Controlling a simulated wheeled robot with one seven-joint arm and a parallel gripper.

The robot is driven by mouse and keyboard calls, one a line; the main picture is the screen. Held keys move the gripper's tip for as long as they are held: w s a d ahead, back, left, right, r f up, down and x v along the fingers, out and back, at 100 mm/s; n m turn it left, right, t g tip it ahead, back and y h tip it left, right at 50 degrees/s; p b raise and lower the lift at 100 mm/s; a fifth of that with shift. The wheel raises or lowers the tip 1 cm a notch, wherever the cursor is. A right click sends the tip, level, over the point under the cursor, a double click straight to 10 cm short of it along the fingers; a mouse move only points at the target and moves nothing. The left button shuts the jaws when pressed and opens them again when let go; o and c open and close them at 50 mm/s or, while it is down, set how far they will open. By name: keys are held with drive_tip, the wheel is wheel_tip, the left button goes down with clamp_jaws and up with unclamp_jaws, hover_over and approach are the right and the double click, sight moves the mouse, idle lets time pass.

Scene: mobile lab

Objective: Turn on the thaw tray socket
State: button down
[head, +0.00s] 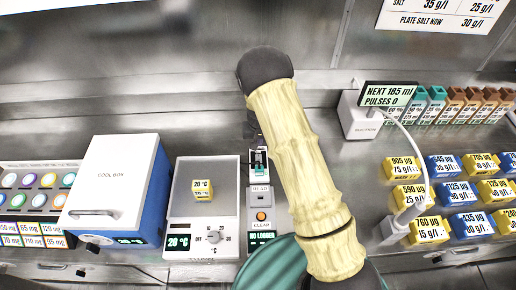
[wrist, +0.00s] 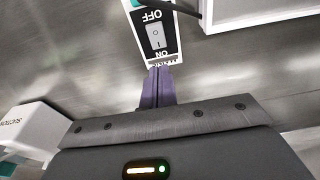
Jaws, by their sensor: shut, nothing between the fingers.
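In the wrist view a white socket plate (wrist: 141,22) with a grey rocker switch (wrist: 156,37) is on the metal surface. OFF and ON are printed upside down at its two ends. A further label at the ON end is partly hidden by my fingers and cannot be read. My gripper (wrist: 158,72) is shut and empty, its purple fingertips at the plate's ON edge, just short of the rocker; contact cannot be told. In the head view the thaw tray (head: 203,228) has a dial and a 20 °C display; my arm covers the area behind the reader.
A blue and white cool box (head: 105,188) stands left of the tray. The reader (head: 260,196) is right of it. A suction unit (head: 362,118) and yellow and blue blocks (head: 405,168) are at the right. In the wrist view a white box (wrist: 250,12) adjoins the plate.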

wheel_tip(320, 180, up, 7)
drive_tip(key=w+b, duration=0.1)
drive_tip(key=shift+w+r+b, duration=0.15)
drive_tip(key=shift+w+b, duration=0.05)
drive_tip(key=shift+b, duration=0.15)
drive_tip(key=s+d+r, duration=0.3)
drive_tip(key=s+r, duration=0.1)
drive_tip(key=s, duration=0.4)
drive_tip(key=s+d+r, duration=0.4)
drive_tip(key=s, duration=0.5)
drive_tip(key=s+d+r, duration=0.4)
drive_tip(key=s+r, duration=0.1)
drive_tip(key=s, duration=0.4)
drive_tip(key=shift+s+d+t, duration=0.15)
drive_tip(key=shift+t, duration=0.25)
